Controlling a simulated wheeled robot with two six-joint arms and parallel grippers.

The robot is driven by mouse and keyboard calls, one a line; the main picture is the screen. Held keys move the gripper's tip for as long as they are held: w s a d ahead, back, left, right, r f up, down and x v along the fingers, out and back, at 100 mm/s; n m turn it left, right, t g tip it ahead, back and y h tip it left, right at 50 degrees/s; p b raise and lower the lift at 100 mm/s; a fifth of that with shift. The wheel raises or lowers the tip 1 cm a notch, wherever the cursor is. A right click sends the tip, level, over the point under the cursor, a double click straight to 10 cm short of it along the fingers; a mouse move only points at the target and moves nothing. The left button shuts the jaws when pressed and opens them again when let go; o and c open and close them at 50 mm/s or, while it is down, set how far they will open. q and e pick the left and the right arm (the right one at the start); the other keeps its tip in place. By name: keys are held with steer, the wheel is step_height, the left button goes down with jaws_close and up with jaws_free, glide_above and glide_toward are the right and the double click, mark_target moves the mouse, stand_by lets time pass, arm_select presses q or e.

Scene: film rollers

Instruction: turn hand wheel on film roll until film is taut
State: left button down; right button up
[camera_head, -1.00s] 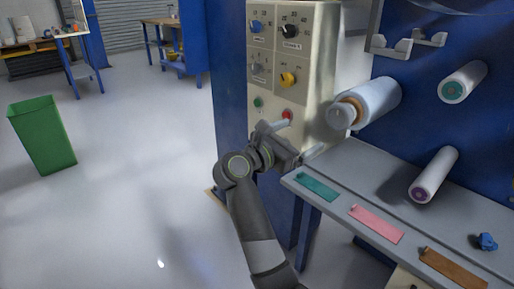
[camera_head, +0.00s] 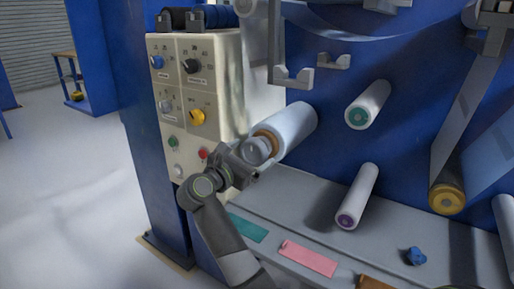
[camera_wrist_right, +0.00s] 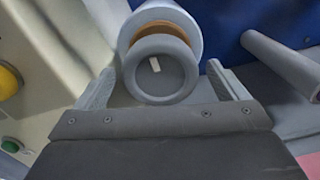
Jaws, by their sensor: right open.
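The film roll (camera_head: 295,125) is a pale cylinder sticking out from the blue machine panel in the head view. Its grey hand wheel (camera_head: 257,151) is at the near end, with an orange-brown ring behind it. My right gripper (camera_head: 238,165) is open, close in front of the wheel. In the right wrist view, the hand wheel (camera_wrist_right: 158,70) lies between the two spread fingers of the gripper (camera_wrist_right: 160,80), with a pale mark on its face. Gaps show on both sides, so the gripper does not hold it. My left gripper is not in view.
A control panel (camera_head: 222,100) with knobs and buttons stands left of the roll, close to my right arm. Other rollers (camera_head: 357,198) stick out to the right. A grey shelf (camera_head: 300,215) below bears coloured strips and a blue knob (camera_head: 415,256). Open floor lies left.

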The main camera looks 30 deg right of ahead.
steer(key=shift+w+d, duration=0.25)
steer(key=shift+d, duration=0.35)
steer(key=c, duration=1)
steer(key=shift+r+n+p, duration=0.1)
steer(key=shift+n+p, duration=0.2)
steer(key=shift+p, duration=0.05)
